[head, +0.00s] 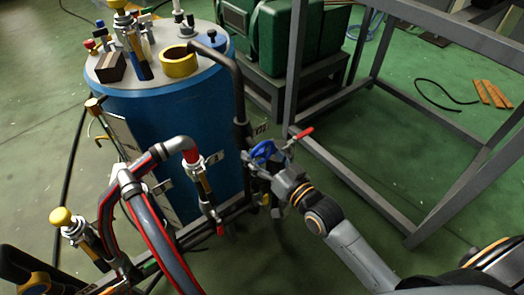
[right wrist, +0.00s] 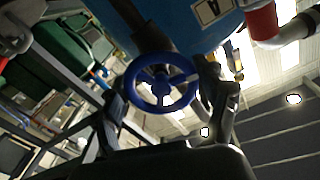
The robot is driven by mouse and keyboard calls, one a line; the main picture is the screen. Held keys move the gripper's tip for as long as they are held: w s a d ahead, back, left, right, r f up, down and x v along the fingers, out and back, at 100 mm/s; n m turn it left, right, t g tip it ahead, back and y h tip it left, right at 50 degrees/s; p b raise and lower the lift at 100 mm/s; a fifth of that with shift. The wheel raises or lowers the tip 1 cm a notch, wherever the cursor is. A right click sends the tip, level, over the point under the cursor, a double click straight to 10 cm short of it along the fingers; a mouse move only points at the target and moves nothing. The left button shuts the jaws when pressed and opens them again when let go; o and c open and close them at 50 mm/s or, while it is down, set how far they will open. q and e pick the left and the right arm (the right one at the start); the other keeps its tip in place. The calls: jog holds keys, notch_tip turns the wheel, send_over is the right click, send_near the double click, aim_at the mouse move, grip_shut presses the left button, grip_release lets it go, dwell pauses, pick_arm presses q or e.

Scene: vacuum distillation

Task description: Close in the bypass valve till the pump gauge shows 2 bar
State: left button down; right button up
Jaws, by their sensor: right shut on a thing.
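A blue valve handwheel (head: 262,151) sits low on the dark pipework at the front right of the blue tank. My right gripper (head: 267,164) is at this wheel and shut on it, partly covering it. In the right wrist view the wheel (right wrist: 130,82) shows large, with a finger of my right gripper (right wrist: 165,108) on each side of its rim. The wheel's marks or turn angle cannot be read. I cannot make out a pump gauge or its reading. My left gripper is not seen.
The blue tank (head: 160,120) stands behind the pipework, with fittings on its lid. A red lever (head: 302,134) is just right of the wheel. A grey metal frame (head: 350,175) rises to the right. Red-striped hoses (head: 150,215) fill the front left.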

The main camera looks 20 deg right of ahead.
jog(key=shift+r, duration=0.1)
jog(key=o, duration=1.2)
jog(key=shift+c, duration=0.2)
jog(key=v, duration=1.2)
